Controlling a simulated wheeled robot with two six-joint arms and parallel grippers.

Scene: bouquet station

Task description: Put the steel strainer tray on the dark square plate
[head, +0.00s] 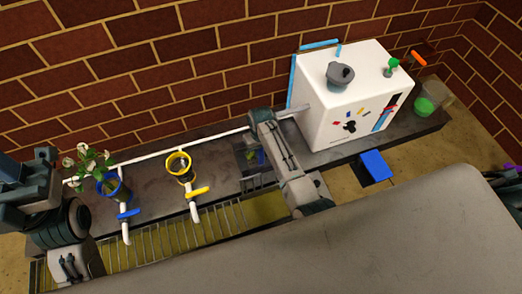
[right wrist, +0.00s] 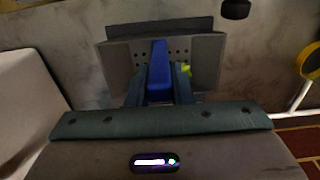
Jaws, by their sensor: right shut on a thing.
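The steel strainer tray (right wrist: 207,58) is grey with small holes and has a blue upright grip (right wrist: 160,70). My right gripper (right wrist: 158,88) is shut on that blue grip, with one finger on each side. A dark flat edge, which looks like the dark square plate (right wrist: 160,28), shows just beyond the tray. I cannot tell whether the tray touches it. In the head view my right arm hides most of the tray and gripper, above the counter's middle. My left arm shows at the left edge, but its fingertips are not visible.
A white box (head: 345,100) with a grey pot (head: 340,75) on it stands right of my right arm. A yellow ring holder (head: 178,163) and a blue ring holder with white flowers (head: 90,160) stand left on the grey counter (head: 150,170). A blue block (head: 376,164) juts from the front.

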